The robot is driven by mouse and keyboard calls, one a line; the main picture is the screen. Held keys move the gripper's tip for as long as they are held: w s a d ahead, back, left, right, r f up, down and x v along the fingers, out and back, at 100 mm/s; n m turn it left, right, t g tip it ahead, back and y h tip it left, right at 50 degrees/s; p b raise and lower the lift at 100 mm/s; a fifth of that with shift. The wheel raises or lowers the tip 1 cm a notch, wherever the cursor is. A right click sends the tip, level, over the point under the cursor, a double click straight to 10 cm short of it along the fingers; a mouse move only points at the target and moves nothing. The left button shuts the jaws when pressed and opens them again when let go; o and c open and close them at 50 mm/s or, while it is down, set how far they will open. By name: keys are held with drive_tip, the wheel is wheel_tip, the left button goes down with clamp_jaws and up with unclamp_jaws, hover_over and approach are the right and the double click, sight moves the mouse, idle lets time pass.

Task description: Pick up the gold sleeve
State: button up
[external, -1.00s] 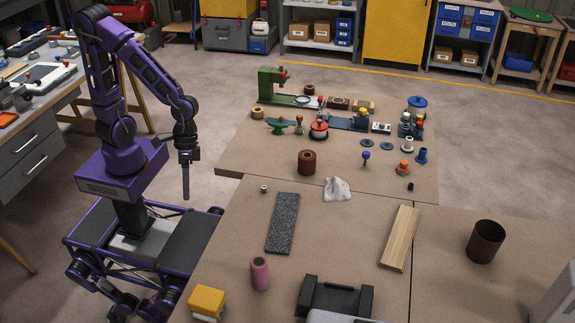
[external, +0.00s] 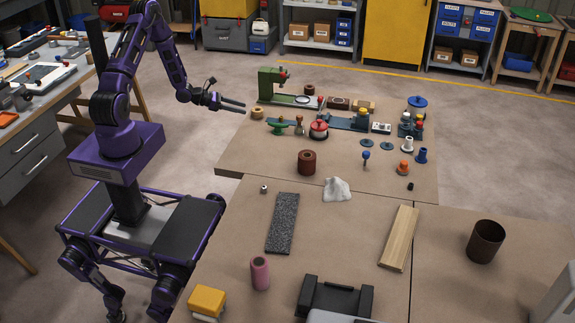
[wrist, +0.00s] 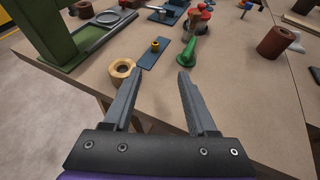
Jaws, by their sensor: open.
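The gold sleeve (external: 257,113) is a short tan-gold ring standing on the table's far-left part, by the green press. In the wrist view the sleeve (wrist: 122,69) shows its open top, just left of the left fingertip and partly beside it. My gripper (external: 244,106) is open and empty, pointing right, with its tips close to the sleeve on its left in the external view. In the wrist view my gripper (wrist: 160,73) has its fingers spread, and the sleeve is not between them.
A green press (external: 268,86) stands just behind the sleeve. A small yellow piece (wrist: 155,46) sits on a blue plate in the wrist view. The table front of the sleeve is bare.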

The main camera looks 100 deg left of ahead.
drive_tip(key=shift+w+a+f, duration=0.1)
drive_tip(key=shift+a+f, duration=0.2)
drive_tip(key=shift+f, duration=0.05)
approach(278, 122)
drive_tip(key=w, duration=0.2)
drive_tip(key=w+a, duration=0.1)
drive_tip(key=shift+w+a+r, duration=0.1)
drive_tip(key=shift+w+r, duration=0.1)
drive_tip(key=shift+w, duration=0.15)
drive_tip(key=shift+a+x, duration=0.15)
drive_tip(key=shift+x, duration=1.25)
drive_tip(key=shift+a+x, duration=0.2)
drive_tip(key=shift+x, duration=1.25)
drive_tip(key=shift+s+r, duration=0.1)
drive_tip(key=shift+r, duration=0.05)
clamp_jaws()
